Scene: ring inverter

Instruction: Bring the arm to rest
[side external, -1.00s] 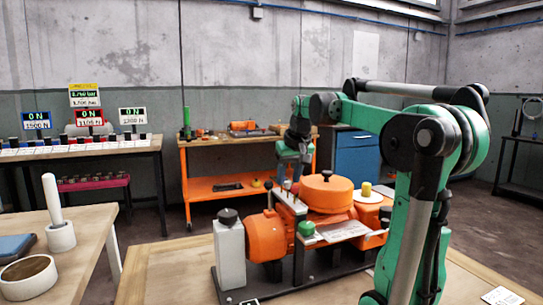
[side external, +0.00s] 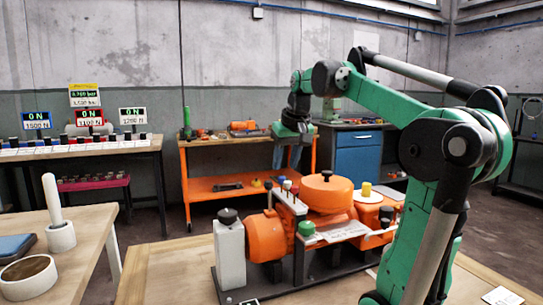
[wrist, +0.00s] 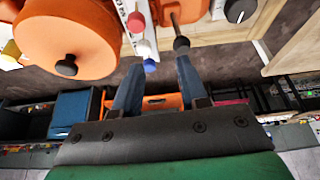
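My gripper (side external: 287,158) is up in the air above the orange machine (side external: 266,237), pointing down, apart from it. In the wrist view, my gripper's (wrist: 160,66) two blue fingers stand apart with nothing between them. The machine has a round orange drum (side external: 328,194) with a black knob on top, which also shows in the wrist view (wrist: 68,35). A row of small coloured-knob levers (side external: 289,198) stands beside the drum, below my gripper.
A grey-white block with a black knob (side external: 229,253) stands at the machine's left end. A wooden table (side external: 60,275) at left holds a white post (side external: 53,200). An orange cart (side external: 230,188) and a blue cabinet (side external: 358,158) stand behind. Space around my gripper looks clear.

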